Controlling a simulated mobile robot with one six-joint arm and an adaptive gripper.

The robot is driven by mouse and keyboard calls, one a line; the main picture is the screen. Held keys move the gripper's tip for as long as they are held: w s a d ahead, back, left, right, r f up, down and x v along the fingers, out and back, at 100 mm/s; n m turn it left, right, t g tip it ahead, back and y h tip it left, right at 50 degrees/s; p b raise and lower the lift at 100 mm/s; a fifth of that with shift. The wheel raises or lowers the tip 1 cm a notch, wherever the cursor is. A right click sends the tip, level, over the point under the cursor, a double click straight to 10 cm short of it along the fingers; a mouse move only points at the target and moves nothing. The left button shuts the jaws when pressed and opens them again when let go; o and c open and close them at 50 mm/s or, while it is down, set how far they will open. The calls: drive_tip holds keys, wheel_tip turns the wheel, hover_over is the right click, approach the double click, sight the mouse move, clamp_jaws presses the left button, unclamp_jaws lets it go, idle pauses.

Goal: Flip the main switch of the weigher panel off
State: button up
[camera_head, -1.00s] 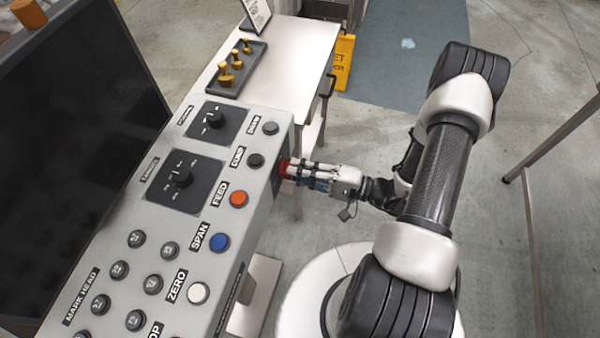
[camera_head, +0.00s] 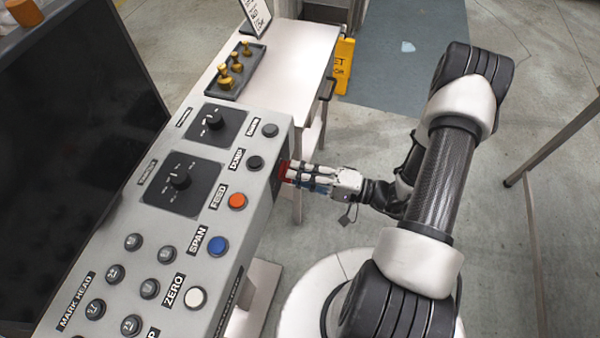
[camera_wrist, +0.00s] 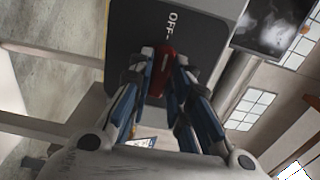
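The weigher panel (camera_head: 222,262) is a grey console with a dark screen on its left. The main switch (camera_head: 284,170) is a red handle on the panel's right end face. In the wrist view the red switch handle (camera_wrist: 161,70) sits on a dark plate (camera_wrist: 195,50) marked OFF. My gripper (camera_head: 292,173) is at that end face, level with the switch. In the wrist view its two fingers (camera_wrist: 160,76) stand on either side of the red handle, tips close to it. Whether they press on it cannot be told. The fingers hide part of the handle.
The panel top carries a black rotary knob (camera_head: 180,181), an orange FEED button (camera_head: 237,201), a blue button (camera_head: 218,246) and several grey buttons. A white table (camera_head: 292,60) behind holds a tray of brass weights (camera_head: 237,70). A yellow sign (camera_head: 345,65) stands beyond it. Floor is open at right.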

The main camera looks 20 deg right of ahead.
drive_tip(key=o, duration=0.3)
drive_tip(key=v, duration=1.2)
idle(0.4)
